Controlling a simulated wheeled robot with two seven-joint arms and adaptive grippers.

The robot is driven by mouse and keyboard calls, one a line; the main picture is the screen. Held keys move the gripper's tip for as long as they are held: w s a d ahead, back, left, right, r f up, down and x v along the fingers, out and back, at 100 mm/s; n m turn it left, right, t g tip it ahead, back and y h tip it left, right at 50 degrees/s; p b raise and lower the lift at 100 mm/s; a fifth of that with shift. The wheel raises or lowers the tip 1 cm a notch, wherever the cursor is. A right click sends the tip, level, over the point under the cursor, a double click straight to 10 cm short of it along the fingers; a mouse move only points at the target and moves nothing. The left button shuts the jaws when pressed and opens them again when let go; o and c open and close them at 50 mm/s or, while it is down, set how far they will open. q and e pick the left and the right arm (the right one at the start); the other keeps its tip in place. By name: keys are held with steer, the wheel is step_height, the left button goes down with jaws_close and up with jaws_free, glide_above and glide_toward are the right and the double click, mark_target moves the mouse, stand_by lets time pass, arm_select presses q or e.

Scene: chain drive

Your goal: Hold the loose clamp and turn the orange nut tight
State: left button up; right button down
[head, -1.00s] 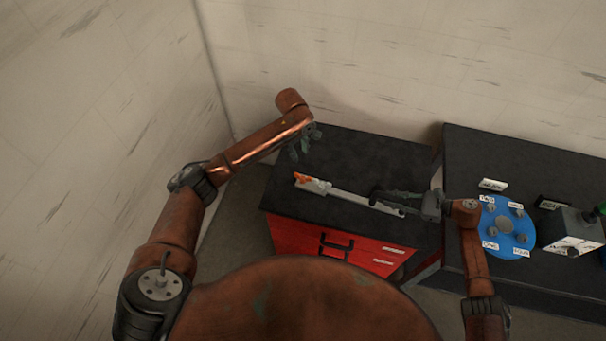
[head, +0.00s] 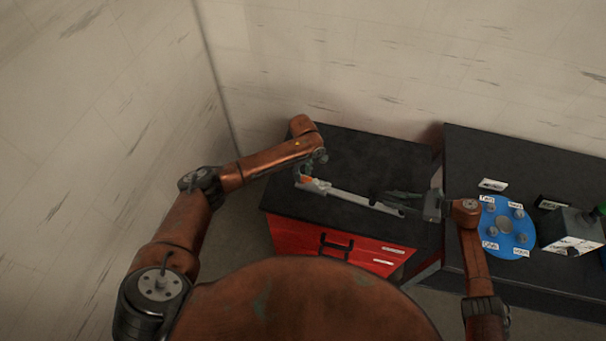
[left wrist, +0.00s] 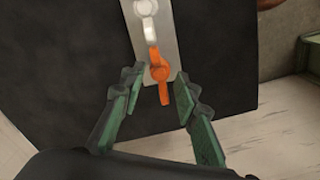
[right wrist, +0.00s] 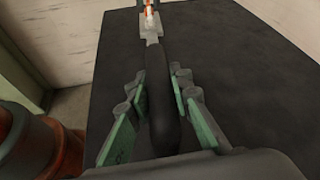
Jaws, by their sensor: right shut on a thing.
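The loose clamp (head: 345,194) is a long pale grey bar lying over the black top of the red cabinet. At its left end is the orange nut (head: 306,179), with two orange wings in the left wrist view (left wrist: 160,73). A white fitting (left wrist: 145,8) sits beside it on the bar. My left gripper (left wrist: 158,80) is open, its green-padded fingers on either side of the nut's near wing, apart from it. My right gripper (right wrist: 156,80) is shut on the clamp's black handle (right wrist: 159,105) at the other end. The head view hides most of the left fingers.
The red cabinet (head: 300,241) has a black drawer handle and labels on its front. To the right, a second black table (head: 470,160) holds a blue round plate (head: 521,243) with labelled pegs and a grey box (head: 567,229). The cabinet top's back is clear.

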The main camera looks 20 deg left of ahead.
arm_select(q)
steer(key=shift+f, duration=0.3)
steer(key=shift+c, duration=0.6)
